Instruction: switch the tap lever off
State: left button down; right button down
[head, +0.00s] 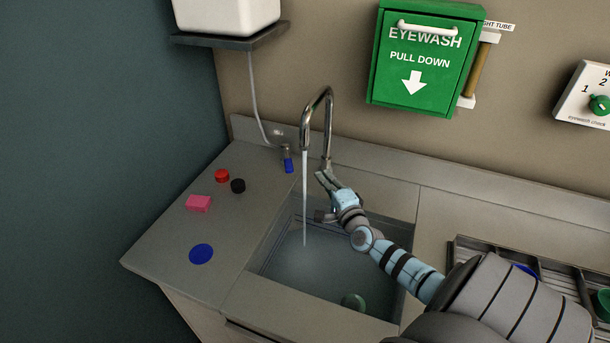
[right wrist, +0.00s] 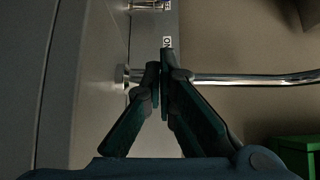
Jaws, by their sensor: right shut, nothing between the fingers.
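The chrome tap (head: 328,120) has a tall curved spout, and a stream of water (head: 304,200) runs from it into the sink. My right gripper (head: 322,176) is shut and empty at the foot of the tap. In the right wrist view my closed fingertips (right wrist: 160,68) are in front of the tap's base, and the tap (right wrist: 250,79) runs off to the right behind them. A small label, apparently reading ON, shows just beyond the fingertips. I cannot make out the lever clearly; the gripper may hide it. My left gripper is not in view.
The sink (head: 272,245) holds a green round thing (head: 353,300). On the counter left are a blue-filled vial (head: 288,160), red cap (head: 222,176), black cap (head: 238,186), pink block (head: 198,203) and blue disc (head: 201,254). A green eyewash box (head: 425,75) hangs above right.

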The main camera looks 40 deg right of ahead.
aim_at(287, 157)
jog(key=b+x, duration=0.1)
jog(key=x, duration=0.2)
jog(key=shift+w+d+f+b, duration=0.15)
jog(key=shift+w+f+b, duration=0.05)
jog(key=shift+w+b, duration=0.15)
jog(key=a, duration=0.1)
jog(key=w+a+p, duration=0.1)
jog(key=a, duration=0.1)
jog(key=shift+w+r, duration=0.25)
jog(key=shift+w, duration=0.15)
jog(key=shift+w+a, duration=0.15)
jog(key=shift+a, duration=0.15)
jog(key=shift+d, duration=0.1)
jog(key=shift+p, duration=0.3)
jog(key=shift+a+m+h+p, duration=0.3)
jog(key=shift+a+h+p, duration=0.15)
jog(key=shift+h, duration=0.05)
